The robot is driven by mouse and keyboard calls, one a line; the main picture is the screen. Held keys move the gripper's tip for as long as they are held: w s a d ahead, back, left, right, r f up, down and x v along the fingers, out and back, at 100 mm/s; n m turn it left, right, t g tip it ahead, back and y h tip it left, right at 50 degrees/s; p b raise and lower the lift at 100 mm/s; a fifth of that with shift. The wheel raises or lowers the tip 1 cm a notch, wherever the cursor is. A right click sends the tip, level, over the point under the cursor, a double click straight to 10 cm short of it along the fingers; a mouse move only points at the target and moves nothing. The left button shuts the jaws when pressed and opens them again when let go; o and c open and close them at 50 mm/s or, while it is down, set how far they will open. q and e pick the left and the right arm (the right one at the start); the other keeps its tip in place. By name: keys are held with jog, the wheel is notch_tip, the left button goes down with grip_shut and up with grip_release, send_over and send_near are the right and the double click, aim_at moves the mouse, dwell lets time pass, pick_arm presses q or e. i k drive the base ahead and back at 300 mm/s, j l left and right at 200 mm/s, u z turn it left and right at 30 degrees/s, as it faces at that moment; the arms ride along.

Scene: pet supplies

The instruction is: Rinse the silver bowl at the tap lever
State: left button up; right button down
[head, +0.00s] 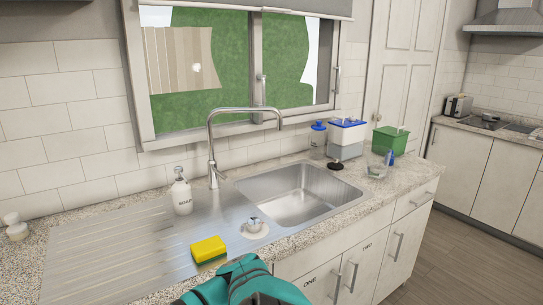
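The silver tap (212,150) stands behind the sink, its curved spout reaching right over the empty-looking steel basin (300,197). A small lever (221,176) shows at the tap's base. A small silver piece (254,225) sits on a white round base at the basin's front left corner; I cannot tell what it is. I cannot make out a silver bowl anywhere. Teal parts of my own arms show at the bottom middle, in front of the counter. Neither gripper's fingers show.
A white soap bottle (182,192) and a yellow-green sponge (208,249) stand on the ribbed drainboard (110,255). Right of the basin are a clear cup (375,171), a white blue-lidded box (347,139), a blue-topped jar (318,140) and a green bin (390,141). The drainboard's left is clear.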

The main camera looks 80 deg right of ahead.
aim_at(225, 178)
jog(key=k+l, duration=0.3)
jog(key=l, duration=0.15)
jog(key=k+l, duration=0.25)
jog(key=l, duration=0.2)
jog(key=k+l, duration=0.3)
jog(key=l, duration=0.15)
jog(key=k+l, duration=0.25)
jog(key=l, duration=0.2)
